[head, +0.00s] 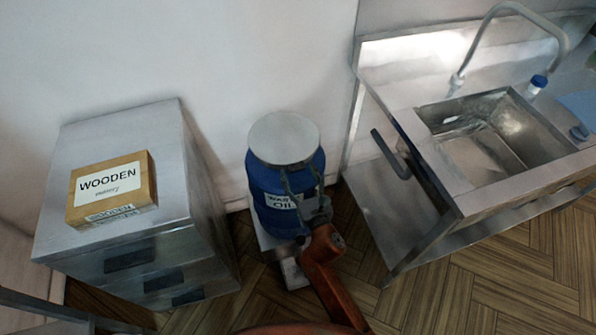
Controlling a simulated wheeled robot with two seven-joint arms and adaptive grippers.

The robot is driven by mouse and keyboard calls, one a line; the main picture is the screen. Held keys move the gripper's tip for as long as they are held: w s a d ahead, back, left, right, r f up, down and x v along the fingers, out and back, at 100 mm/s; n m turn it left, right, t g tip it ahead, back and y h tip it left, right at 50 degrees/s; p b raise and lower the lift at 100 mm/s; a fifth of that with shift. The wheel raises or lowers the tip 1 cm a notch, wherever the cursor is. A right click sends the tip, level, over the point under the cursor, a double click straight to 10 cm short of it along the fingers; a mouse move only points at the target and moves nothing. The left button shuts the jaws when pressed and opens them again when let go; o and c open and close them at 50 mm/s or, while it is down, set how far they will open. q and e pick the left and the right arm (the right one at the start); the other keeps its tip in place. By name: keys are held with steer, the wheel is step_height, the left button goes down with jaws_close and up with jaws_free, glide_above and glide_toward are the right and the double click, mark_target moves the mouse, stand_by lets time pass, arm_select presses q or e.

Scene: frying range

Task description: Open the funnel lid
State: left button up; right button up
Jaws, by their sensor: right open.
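The gripper and the orange arm hide part of the label and the drum's lower front. My left gripper is not in view.
A metal cabinet (139,262) stands left of the drum, with a box marked "WOODEN" (111,188) on top. A steel sink (500,145) with a tap and a dark handle (391,155) stands close on the right. A wall is behind the drum. Wooden floor (480,285) is free at lower right.

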steer(key=shift+w+a, duration=0.1)
steer(key=shift+w, duration=0.25)
steer(key=shift+c, duration=0.4)
jaws_close()
